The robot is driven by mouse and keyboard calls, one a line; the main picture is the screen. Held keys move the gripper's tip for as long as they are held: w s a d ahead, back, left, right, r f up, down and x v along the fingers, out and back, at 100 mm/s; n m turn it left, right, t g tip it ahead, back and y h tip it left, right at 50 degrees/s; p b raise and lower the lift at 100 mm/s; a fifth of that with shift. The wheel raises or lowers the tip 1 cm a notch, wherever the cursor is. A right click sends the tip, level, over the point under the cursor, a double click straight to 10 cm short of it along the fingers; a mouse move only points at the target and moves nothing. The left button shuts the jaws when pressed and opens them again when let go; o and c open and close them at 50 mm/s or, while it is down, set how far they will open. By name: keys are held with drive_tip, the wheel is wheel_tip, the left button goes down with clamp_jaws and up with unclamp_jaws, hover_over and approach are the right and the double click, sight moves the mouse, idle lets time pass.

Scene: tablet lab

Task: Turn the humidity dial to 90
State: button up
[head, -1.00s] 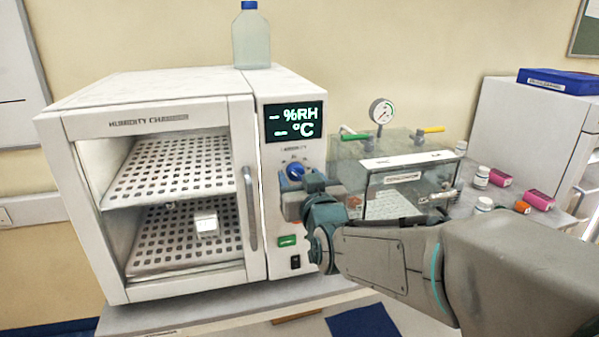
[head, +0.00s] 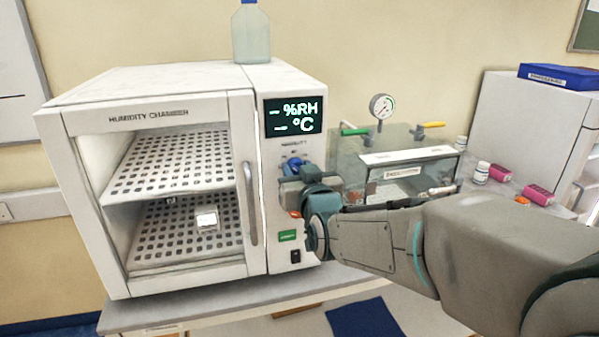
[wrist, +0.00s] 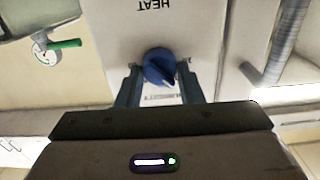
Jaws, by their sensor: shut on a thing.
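The humidity chamber (head: 180,92) stands on the bench with its dark display (head: 293,116) reading dashes before "%RH" and "°C". The blue humidity dial (head: 292,163) is on the front panel below the display, partly hidden by my gripper (head: 293,175). My gripper is shut on the dial. The scale around the dial is mostly hidden, so I cannot read its setting.
A green switch (head: 287,236) and a black switch (head: 295,257) sit below the dial. The chamber's door handle (head: 250,204) is to the left. A clear box (head: 400,178) with a gauge (head: 381,107) stands close on the right. A bottle (head: 251,38) stands on top of the chamber.

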drive_tip(key=shift+f+b, duration=0.15)
drive_tip(key=shift+b, duration=0.15)
drive_tip(key=m+b, duration=2)
drive_tip(key=m, duration=0.6)
drive_tip(key=shift+d+f+m, duration=0.1)
drive_tip(key=shift+f+m, duration=0.05)
drive_tip(key=shift+m, duration=0.25)
drive_tip(key=o, duration=0.9)
drive_tip(key=shift+o, duration=0.2)
